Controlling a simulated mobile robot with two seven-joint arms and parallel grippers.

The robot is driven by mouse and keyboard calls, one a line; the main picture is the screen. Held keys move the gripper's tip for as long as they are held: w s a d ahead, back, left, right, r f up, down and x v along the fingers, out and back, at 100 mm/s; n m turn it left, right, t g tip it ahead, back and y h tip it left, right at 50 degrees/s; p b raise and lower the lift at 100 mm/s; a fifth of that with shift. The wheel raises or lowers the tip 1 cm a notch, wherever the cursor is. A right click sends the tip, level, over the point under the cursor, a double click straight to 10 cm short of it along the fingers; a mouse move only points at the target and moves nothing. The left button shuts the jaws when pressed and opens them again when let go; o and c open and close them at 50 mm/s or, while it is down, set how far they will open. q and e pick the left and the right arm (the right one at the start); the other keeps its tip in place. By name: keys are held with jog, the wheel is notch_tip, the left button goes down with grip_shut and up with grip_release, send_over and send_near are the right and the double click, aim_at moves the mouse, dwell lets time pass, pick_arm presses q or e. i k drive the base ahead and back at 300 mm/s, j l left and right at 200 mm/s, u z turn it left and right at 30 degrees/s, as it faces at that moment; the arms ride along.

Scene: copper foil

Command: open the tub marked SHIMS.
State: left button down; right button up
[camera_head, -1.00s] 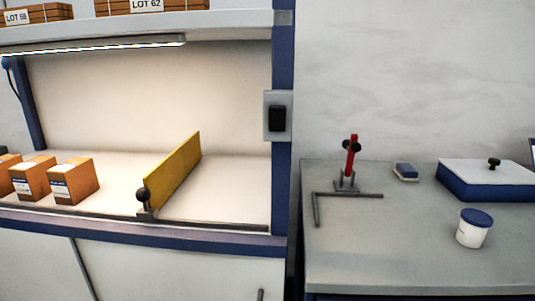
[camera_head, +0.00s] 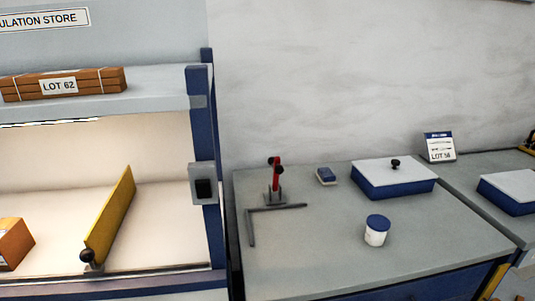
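A small white tub with a blue lid (camera_head: 377,230) stands upright on the grey worktop, right of centre. The lid is on. No SHIMS marking can be read on it from here. A blue box with a white lid and black knob (camera_head: 394,178) stands behind it, closed, with no readable marking. A similar blue box with a pale lid (camera_head: 511,192) is partly in view at the right edge. Neither of my grippers shows in the head view.
A red-handled clamp (camera_head: 275,180), a dark square (camera_head: 252,222) and a blue block (camera_head: 326,176) lie on the grey worktop (camera_head: 310,255). At left, a lit bench holds a yellow panel (camera_head: 112,215). The worktop front is clear.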

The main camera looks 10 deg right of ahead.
aim_at(373, 239)
jog(key=z, duration=1.25)
